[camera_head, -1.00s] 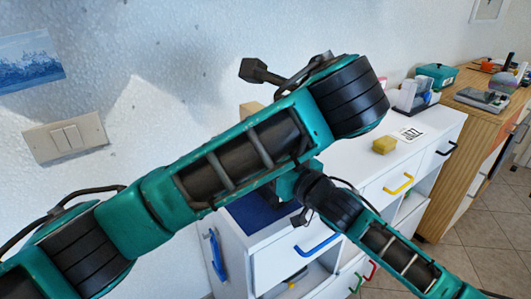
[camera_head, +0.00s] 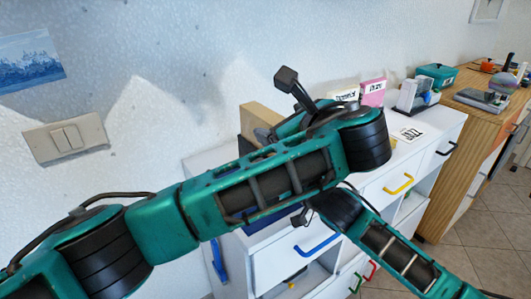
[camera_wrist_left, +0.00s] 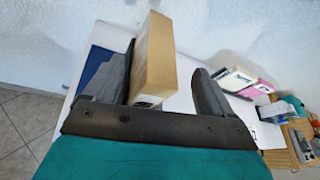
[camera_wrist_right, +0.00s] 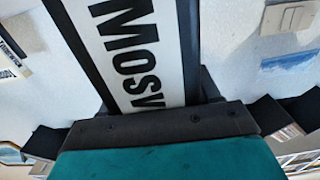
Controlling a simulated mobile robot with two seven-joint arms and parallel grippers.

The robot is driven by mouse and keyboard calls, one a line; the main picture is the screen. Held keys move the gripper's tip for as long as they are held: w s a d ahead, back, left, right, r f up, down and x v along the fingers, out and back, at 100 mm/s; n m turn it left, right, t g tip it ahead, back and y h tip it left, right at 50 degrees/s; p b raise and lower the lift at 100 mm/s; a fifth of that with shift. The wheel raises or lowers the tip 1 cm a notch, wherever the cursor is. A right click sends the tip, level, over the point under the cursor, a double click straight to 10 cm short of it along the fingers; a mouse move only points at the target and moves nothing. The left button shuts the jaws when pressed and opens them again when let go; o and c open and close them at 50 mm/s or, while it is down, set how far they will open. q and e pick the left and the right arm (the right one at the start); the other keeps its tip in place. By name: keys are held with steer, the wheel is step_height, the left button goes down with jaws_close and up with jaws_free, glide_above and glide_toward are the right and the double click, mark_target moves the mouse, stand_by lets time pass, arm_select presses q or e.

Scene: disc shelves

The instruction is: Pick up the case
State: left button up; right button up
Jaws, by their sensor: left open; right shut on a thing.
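A tan, upright case (camera_wrist_left: 155,60) stands between the two fingers of my left gripper (camera_wrist_left: 162,72) in the left wrist view. The fingers are open, with a clear gap on the right side; the left finger is close to the case. In the head view the tan case (camera_head: 262,118) shows behind my left arm, which hides much of that gripper. In the right wrist view my right gripper is shut on a dark case with a white label (camera_wrist_right: 135,55) reading "Mosv". In the head view my left arm hides the right gripper and its case.
A white case (camera_head: 345,95) and a pink case (camera_head: 373,92) stand on the white cabinet (camera_head: 435,125) to the right of the tan case. A teal box (camera_head: 437,75) is on the wooden counter. A blue surface (camera_wrist_left: 97,70) lies left of the tan case.

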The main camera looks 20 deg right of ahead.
mark_target(269, 117)
arm_select(q)
steer(key=x, duration=0.5)
steer(key=shift+w+a+r, duration=0.2)
steer(key=shift+a+r, duration=0.1)
jaws_close()
stand_by(0.5)
